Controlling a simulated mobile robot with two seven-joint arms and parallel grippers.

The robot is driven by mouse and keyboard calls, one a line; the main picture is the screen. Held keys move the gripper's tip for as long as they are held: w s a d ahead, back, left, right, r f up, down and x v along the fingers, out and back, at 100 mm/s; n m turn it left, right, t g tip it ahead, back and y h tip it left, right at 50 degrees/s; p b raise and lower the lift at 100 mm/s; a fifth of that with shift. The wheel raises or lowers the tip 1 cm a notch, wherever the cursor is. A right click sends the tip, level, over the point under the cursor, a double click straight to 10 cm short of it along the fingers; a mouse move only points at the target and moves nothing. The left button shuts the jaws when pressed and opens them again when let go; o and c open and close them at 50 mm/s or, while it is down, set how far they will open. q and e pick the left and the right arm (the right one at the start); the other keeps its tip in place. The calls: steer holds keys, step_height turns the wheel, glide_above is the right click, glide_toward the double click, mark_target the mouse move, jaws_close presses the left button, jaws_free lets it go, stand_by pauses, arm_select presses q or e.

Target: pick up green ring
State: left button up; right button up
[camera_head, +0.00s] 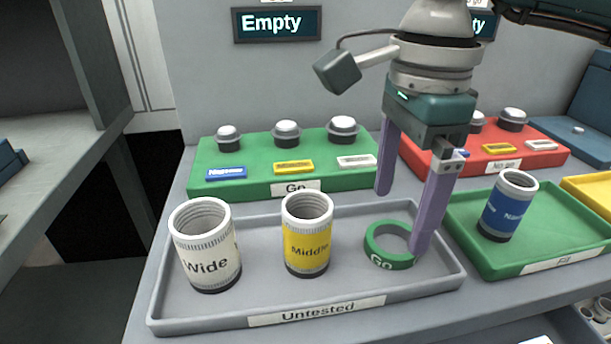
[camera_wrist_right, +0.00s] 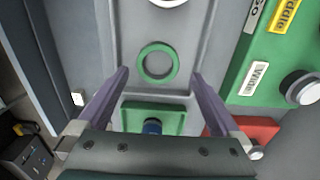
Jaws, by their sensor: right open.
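The green ring (camera_head: 390,263), marked "Go", lies flat at the right end of the grey "Untested" tray (camera_head: 316,312). It also shows in the right wrist view (camera_wrist_right: 141,63), beyond the fingertips and between their lines. My right gripper (camera_head: 402,224) is open and empty, with its purple fingers pointing down over the ring. In the head view one fingertip overlaps the ring's right side; I cannot tell whether it touches. In the right wrist view both fingers of the gripper (camera_wrist_right: 159,73) are spread apart. My left gripper is not in view.
A white "Wide" cylinder (camera_head: 206,247) and a yellow "Middle" cylinder (camera_head: 307,236) stand in the same tray. A blue cylinder (camera_head: 509,207) stands in the green tray (camera_head: 552,262) to the right.

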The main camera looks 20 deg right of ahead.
mark_target(390, 248)
step_height(390, 248, down, 4)
steer(key=shift+s, duration=0.15)
steer(key=c, duration=1.5)
steer(key=shift+o, duration=0.2)
steer(key=shift+r, duration=0.15)
